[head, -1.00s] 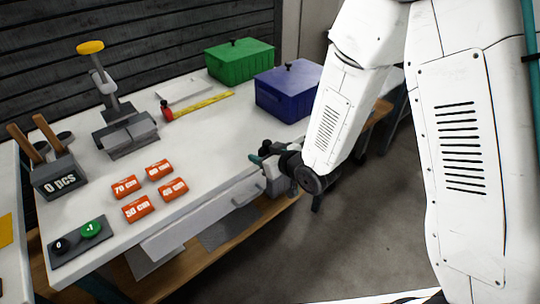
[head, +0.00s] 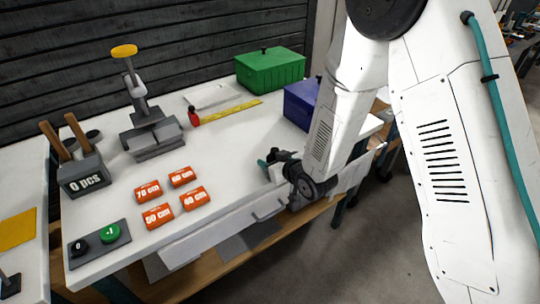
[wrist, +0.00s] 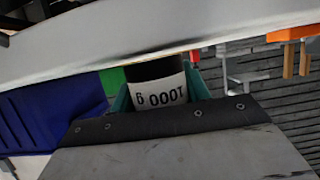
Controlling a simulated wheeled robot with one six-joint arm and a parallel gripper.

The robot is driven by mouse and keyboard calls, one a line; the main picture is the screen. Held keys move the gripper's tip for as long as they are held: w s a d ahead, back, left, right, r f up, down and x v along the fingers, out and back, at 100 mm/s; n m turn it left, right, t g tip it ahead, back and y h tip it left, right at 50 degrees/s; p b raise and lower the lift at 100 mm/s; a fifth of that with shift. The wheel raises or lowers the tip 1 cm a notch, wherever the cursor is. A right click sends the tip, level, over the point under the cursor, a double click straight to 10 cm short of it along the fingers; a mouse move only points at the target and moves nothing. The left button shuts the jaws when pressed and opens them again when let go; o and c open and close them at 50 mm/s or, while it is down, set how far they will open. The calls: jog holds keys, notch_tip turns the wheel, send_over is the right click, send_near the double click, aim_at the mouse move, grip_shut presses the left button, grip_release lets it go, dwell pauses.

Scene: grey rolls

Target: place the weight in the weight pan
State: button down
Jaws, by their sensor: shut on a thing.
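My gripper (head: 275,158) is at the front edge of the white workbench (head: 235,140) in the head view, seen from the side. In the wrist view, its teal fingers (wrist: 158,95) are shut on a weight (wrist: 160,92), a dark cylinder with a white label reading "1000 g" upside down. I see no weight pan that I can identify in either view.
A blue box (head: 302,105) and a green box (head: 270,70) stand at the back right. A grey clamp-like press (head: 150,130), a tool holder marked "0 pcs" (head: 85,178), several orange blocks (head: 158,216) and a button panel (head: 98,245) occupy the left. A drawer handle (head: 268,210) sticks out in front.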

jog(key=shift+f, duration=0.2)
jog(key=c, duration=0.7)
grip_release()
jog(key=shift+f, duration=0.15)
